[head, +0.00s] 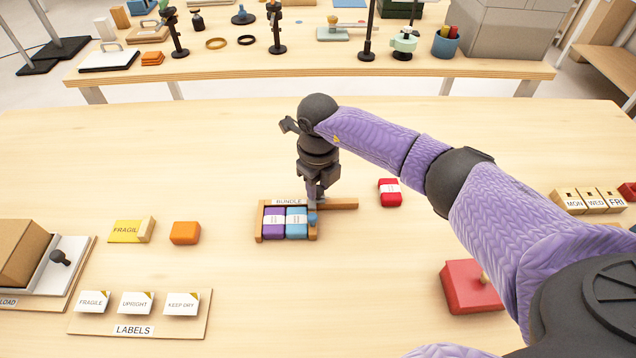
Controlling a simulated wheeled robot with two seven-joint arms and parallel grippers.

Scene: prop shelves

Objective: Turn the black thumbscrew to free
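No black thumbscrew is clearly recognisable in the head view. A black round-headed knob (60,258) stands on a white plate (72,272) at the left edge; I cannot tell whether it is a thumbscrew. My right gripper (315,196) points down at the right end of the small wooden BUNDLE tray (260,222), far to the right of that knob. Its fingertips are close to a small blue piece (312,219) at the tray's end. The fingers are small and partly hidden, so their opening cannot be told. My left gripper is out of view.
The tray holds a purple pack (273,223) and a blue pack (296,223). A red pack (390,192) lies to its right. A cardboard box (20,252) stands beside the knob. A LABELS board (140,330) lies front left. Black stands (277,30) are on the back table.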

